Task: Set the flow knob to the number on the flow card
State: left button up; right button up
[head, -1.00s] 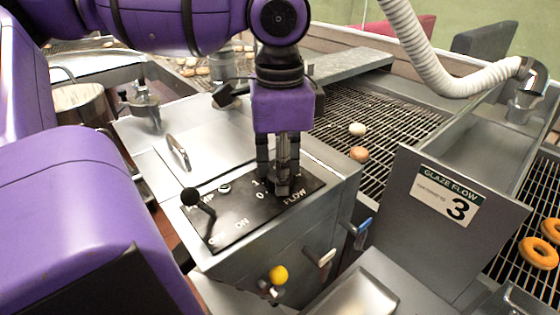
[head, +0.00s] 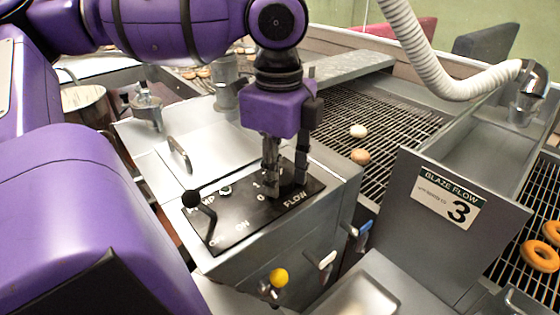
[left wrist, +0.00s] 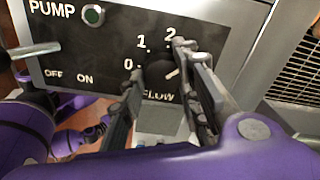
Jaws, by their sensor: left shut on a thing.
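The flow card (head: 449,195) reads "GLAZE FLOW 3" and is on an upright metal panel at the right in the head view. The black control panel (head: 232,222) carries the flow dial. My left gripper (head: 286,182) points down at the dial, its two fingers on either side of the dark flow knob (left wrist: 160,74). In the left wrist view my left gripper (left wrist: 158,98) is shut on the knob. A short white pointer line on the knob points up and right. The marks 0, 1 and 2 show; the fingers hide the dial's right side.
The pump lever (head: 202,212) with a black ball stands at the panel's left, near a green light (head: 225,190). Yellow, white and blue handled valves stick out of the front. Conveyor grates with doughnuts lie behind and at the right.

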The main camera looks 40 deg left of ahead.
pick_arm(q)
jog(key=shift+s+f, duration=0.25)
jog(key=o, duration=1)
jog(key=shift+s+d+r, duration=0.1)
jog(key=shift+r, duration=0.1)
jog(key=shift+w+r, duration=0.2)
jog(key=shift+r, duration=0.05)
notch_tip(320, 180, up, 12)
jog(key=shift+f, duration=0.25)
